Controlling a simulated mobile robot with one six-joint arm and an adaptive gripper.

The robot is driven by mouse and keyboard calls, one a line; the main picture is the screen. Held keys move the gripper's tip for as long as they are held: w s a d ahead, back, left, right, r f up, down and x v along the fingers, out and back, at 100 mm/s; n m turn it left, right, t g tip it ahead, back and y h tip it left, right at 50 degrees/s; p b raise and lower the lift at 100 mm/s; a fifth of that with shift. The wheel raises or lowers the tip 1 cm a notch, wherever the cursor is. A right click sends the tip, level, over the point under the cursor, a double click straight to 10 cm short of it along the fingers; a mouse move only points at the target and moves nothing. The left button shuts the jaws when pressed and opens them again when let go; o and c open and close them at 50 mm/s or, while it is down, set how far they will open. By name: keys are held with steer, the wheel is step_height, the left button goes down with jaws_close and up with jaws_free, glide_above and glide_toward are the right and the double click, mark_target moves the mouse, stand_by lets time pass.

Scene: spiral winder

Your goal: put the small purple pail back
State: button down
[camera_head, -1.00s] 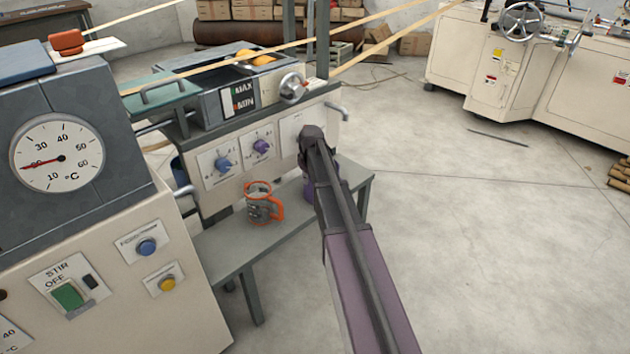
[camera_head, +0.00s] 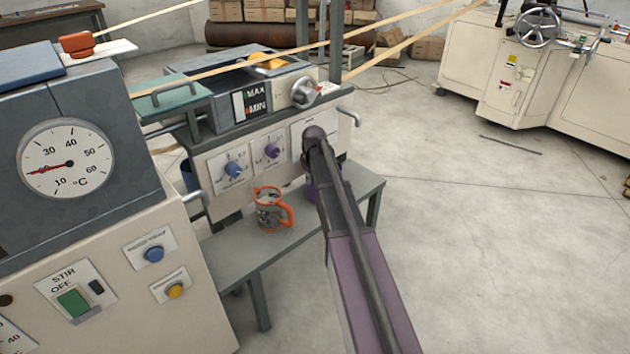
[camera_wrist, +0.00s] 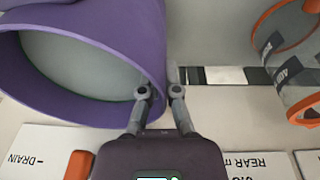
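The small purple pail (camera_wrist: 85,85) fills the upper left of the wrist view, its open mouth with a pale inside facing the camera. My gripper (camera_wrist: 160,92) has one finger inside the rim and one outside. The fingertips are close together with the pail's wall between them, and appear shut on it. In the head view the pail (camera_head: 310,192) shows only as a purple sliver beside my arm, which hides the rest. It is by the front of the bath machine, over the bench (camera_head: 232,256). I cannot tell whether it touches the bench.
A grey jug with an orange rim and handle (camera_head: 270,210) stands on the bench left of the pail; it also shows in the wrist view (camera_wrist: 290,60). The bath machine's panel with knobs (camera_head: 250,160) is close behind. Open floor lies to the right.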

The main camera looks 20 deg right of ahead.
steer(key=shift+s, duration=0.1)
stand_by(0.3)
steer(key=c, duration=0.8)
jaws_free()
steer(key=shift+r, duration=0.1)
step_height(320, 180, up, 12)
steer(key=s+p, duration=0.1)
steer(key=p, duration=1.1)
steer(key=shift+s, duration=0.4)
steer(key=shift+d, duration=0.1)
steer(key=shift+s, duration=0.1)
